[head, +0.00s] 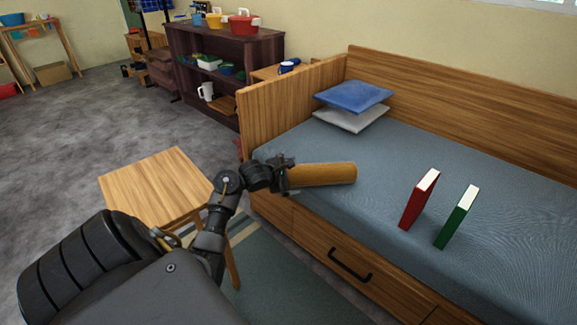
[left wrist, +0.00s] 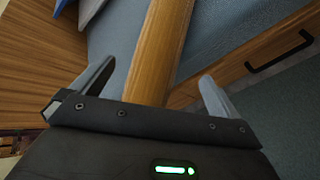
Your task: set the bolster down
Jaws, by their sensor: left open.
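The bolster (head: 322,174) is an orange-brown roll lying on the blue-grey mattress (head: 390,165) of the wooden daybed, near its front edge. My left gripper (head: 288,176) is at the bolster's left end in the head view. In the left wrist view the bolster (left wrist: 160,45) runs away from between the two spread fingers (left wrist: 152,90), with gaps on both sides. The gripper is open. Whether the bolster's underside rests fully on the mattress is hard to tell. My right gripper is not in view.
A red book (head: 419,200) and a green book (head: 457,218) stand on the mattress to the right. A blue cushion (head: 353,96) lies on a grey one (head: 350,117) at the back. A wooden stool (head: 155,185) stands left of the bed. The mattress middle is clear.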

